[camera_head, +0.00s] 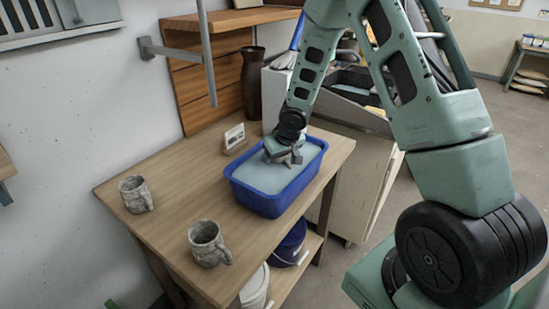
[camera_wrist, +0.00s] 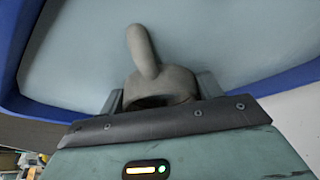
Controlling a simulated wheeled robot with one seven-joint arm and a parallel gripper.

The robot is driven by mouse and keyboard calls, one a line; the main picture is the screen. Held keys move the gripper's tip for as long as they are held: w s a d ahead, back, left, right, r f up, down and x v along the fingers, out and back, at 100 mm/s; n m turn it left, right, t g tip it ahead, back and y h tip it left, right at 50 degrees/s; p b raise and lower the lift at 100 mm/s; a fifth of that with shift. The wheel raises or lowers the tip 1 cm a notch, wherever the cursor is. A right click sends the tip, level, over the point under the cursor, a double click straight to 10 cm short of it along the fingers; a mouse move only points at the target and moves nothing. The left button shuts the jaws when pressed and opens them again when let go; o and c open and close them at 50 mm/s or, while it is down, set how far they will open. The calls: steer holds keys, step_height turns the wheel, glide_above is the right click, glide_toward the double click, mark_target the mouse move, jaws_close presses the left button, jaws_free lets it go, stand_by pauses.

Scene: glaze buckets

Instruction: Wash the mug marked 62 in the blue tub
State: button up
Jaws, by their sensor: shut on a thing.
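The blue tub (camera_head: 257,201) stands on the wooden table, full of pale, cloudy liquid. My gripper (camera_head: 280,157) reaches down into the tub at the liquid's surface. In the wrist view my gripper (camera_wrist: 158,98) is shut on a grey-beige clay mug (camera_wrist: 168,82), with a finger on each side. A handle-like part sticks up from it, and most of its body is hidden by the liquid and my gripper. No marking on it is readable. Two other grey mugs stand upright on the table, one at the back left (camera_head: 135,194) and one at the front (camera_head: 206,241).
A small white card (camera_head: 234,136) stands behind the tub, and a tall dark vase (camera_head: 253,82) stands farther back. A wooden shelf (camera_head: 228,22) hangs over the back edge. A dark blue bucket (camera_head: 289,246) sits below. The tabletop left of the tub is mostly clear.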

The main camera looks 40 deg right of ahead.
steer(key=shift+d, duration=0.2)
steer(key=shift+a, duration=0.15)
steer(key=shift+a+b, duration=0.65)
steer(key=shift+a, duration=0.4)
steer(key=shift+d+p, duration=0.75)
steer(key=shift+d, duration=0.45)
steer(key=shift+a+b, duration=0.65)
steer(key=shift+a, duration=0.55)
